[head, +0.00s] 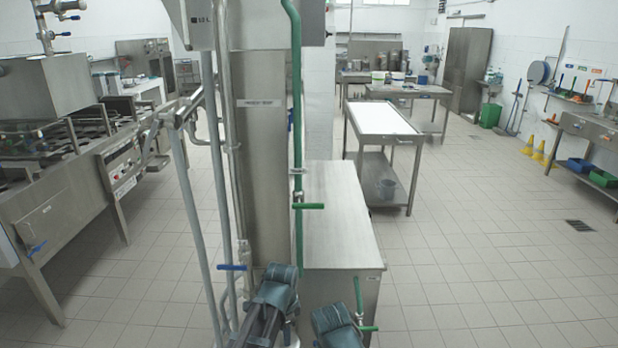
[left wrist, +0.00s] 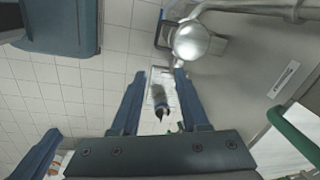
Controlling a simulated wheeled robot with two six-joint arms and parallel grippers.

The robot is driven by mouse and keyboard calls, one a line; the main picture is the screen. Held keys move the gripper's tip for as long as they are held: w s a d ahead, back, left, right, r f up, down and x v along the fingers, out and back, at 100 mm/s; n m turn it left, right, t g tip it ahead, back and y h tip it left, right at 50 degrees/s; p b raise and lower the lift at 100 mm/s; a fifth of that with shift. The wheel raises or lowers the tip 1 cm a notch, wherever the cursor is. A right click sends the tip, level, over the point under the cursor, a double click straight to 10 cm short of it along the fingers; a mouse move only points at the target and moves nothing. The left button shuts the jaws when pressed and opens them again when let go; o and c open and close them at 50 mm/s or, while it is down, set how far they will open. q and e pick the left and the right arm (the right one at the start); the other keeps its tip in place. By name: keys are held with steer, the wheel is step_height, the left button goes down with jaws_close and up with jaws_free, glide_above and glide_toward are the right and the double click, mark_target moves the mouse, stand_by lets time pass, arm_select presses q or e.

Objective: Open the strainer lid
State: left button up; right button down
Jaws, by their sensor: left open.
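In the left wrist view my left gripper (left wrist: 159,76) is open, its two dark blue fingers spread apart with nothing held between them. A shiny round metal dome (left wrist: 197,42) with a pipe running off it lies beyond the right fingertip. I cannot tell whether this is the strainer lid or another fitting. A small dark and blue object (left wrist: 160,97) shows between the fingers, apart from them and unclear. In the head view the left gripper (head: 278,287) is low in the middle, in front of the steel column, its fingertips hidden. I cannot make out a strainer lid there.
A steel column (head: 262,160) carries vertical pipes, including a green pipe (head: 297,120) with a green handle (head: 308,206). A blue valve handle (head: 232,267) sticks out left. A low steel cabinet (head: 340,225) stands at its right. The tiled floor (head: 470,250) is clear farther right.

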arm_select(q)
steer(key=s+d+n+g+y, duration=0.1)
steer(key=s+n, duration=0.9)
steer(key=s, duration=0.4)
steer(key=shift+s+n+g, duration=0.3)
steer(key=shift+s+g, duration=0.05)
steer(key=shift+g, duration=0.05)
